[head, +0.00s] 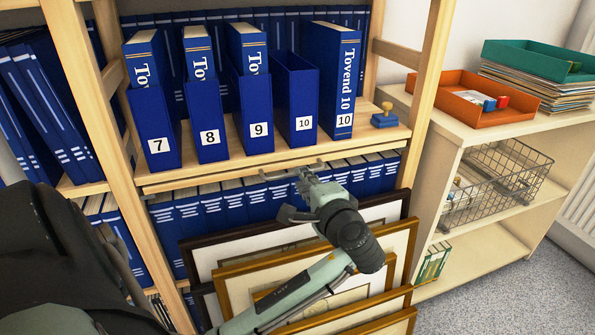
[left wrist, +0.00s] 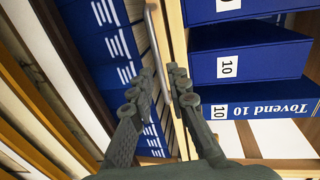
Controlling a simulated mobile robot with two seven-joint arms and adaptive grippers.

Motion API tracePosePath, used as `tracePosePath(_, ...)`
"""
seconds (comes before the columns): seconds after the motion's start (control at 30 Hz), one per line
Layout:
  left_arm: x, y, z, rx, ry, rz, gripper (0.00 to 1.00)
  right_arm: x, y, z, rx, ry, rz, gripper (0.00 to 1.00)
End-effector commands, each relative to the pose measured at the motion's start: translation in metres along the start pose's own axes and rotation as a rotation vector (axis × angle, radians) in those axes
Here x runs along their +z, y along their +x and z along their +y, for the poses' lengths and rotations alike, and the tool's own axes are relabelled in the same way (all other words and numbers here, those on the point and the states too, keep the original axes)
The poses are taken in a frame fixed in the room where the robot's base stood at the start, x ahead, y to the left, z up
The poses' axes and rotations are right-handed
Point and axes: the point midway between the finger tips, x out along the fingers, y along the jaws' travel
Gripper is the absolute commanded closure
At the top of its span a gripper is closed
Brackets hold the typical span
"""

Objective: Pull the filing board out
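The filing board (head: 215,175) shows as a thin, light wooden front edge just under the shelf with the numbered files. A grey metal bar handle (head: 278,175) runs along it. In the left wrist view the handle (left wrist: 153,40) passes beside the board's edge (left wrist: 178,45) and down between my fingertips. My left gripper (head: 297,196) is at the handle, in front of the board. Its two fingers stand apart on either side of the bar in the left wrist view (left wrist: 160,80); I cannot tell whether either touches it. My right gripper is not in view.
Blue numbered file boxes (head: 255,115) and a small stamp (head: 384,116) stand on the shelf above. Blue binders (head: 235,203) fill the shelf below. Framed prints (head: 400,240) lean below my left arm. A low cabinet (head: 485,125) with trays stands at right.

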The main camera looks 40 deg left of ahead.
Motion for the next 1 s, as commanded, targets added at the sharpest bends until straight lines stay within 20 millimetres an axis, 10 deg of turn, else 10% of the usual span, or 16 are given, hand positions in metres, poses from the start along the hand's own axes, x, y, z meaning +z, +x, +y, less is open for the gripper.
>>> tracePosePath(0.33,0.0,0.045,0.001,0.0,0.001,0.001,0.84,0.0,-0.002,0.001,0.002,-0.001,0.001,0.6)
tracePosePath(1.0,0.0,0.048,0.001,0.002,0.0,0.002,1.0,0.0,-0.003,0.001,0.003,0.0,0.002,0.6)
